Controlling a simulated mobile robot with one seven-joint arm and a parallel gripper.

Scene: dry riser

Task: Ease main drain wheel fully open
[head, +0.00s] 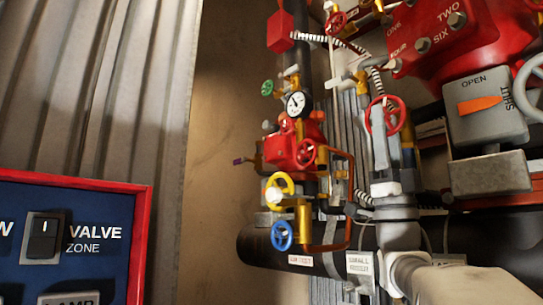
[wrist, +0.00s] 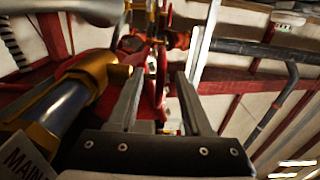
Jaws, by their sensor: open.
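A red handwheel (head: 387,114) stands at the upper end of my arm in the head view. My gripper (head: 391,132) is raised to it from below. In the wrist view the fingers of my gripper (wrist: 160,76) are open and apart, with a red wheel (wrist: 161,80) seen nearly edge-on in the gap between them. I cannot tell whether either finger touches it. A label (wrist: 25,160) beginning "MAIN" shows at the lower left of the wrist view, by a brass and steel fitting (wrist: 75,90). No label on the wheel itself is readable.
Left of my gripper are a pressure gauge (head: 295,104), another red wheel (head: 305,153), a yellow wheel (head: 279,190) and a blue wheel (head: 282,236). An OPEN/SHUT indicator (head: 485,107) and grey wheel (head: 531,82) are close on the right. A blue panel (head: 70,245) stands lower left.

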